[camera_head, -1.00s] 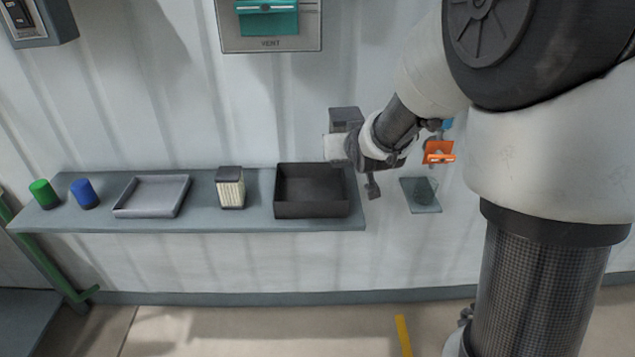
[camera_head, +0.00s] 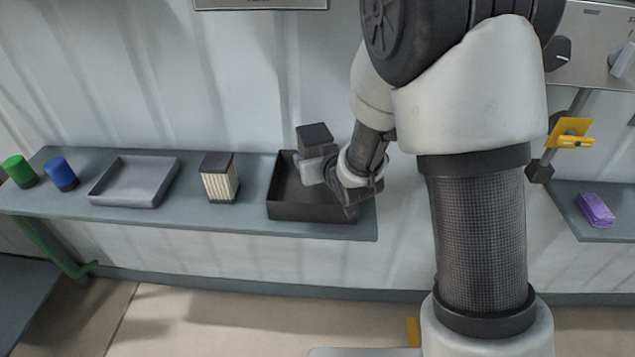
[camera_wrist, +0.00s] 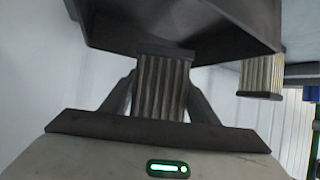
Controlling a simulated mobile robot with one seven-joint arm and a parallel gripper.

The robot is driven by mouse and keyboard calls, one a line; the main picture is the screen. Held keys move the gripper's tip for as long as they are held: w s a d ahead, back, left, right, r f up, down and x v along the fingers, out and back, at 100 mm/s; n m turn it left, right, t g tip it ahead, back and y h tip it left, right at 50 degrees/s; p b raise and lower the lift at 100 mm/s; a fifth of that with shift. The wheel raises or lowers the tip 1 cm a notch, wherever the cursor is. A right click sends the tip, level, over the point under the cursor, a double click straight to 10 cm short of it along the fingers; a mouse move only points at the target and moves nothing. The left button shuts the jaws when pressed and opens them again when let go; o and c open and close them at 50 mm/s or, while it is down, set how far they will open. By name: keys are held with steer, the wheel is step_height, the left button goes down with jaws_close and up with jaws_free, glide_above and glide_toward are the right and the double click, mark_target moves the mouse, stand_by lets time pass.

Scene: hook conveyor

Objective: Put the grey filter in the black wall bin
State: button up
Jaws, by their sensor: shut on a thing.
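My gripper (camera_head: 316,168) is shut on the grey filter (camera_head: 314,138), a block with a dark cap. In the head view, the filter overlaps the back rim of the black wall bin (camera_head: 310,213), cap upward; its lower part is hidden by my gripper. In the wrist view, the filter's grey pleated side (camera_wrist: 160,88) shows between my fingers (camera_wrist: 155,100), with the bin's dark wall (camera_wrist: 180,25) just beyond its far end. I cannot tell the exact gap between filter and bin. The visible bin floor looks empty.
The bin stands at the right end of a wall shelf (camera_head: 250,224). A cream filter (camera_head: 219,180), a grey tray (camera_head: 134,182), a blue cylinder (camera_head: 61,174) and a green cylinder (camera_head: 19,171) stand to its left. A purple block (camera_head: 596,209) lies on another shelf at right.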

steer(key=shift+f, duration=3.5)
steer(key=shift+f, duration=0.15)
steer(key=o, duration=1.1)
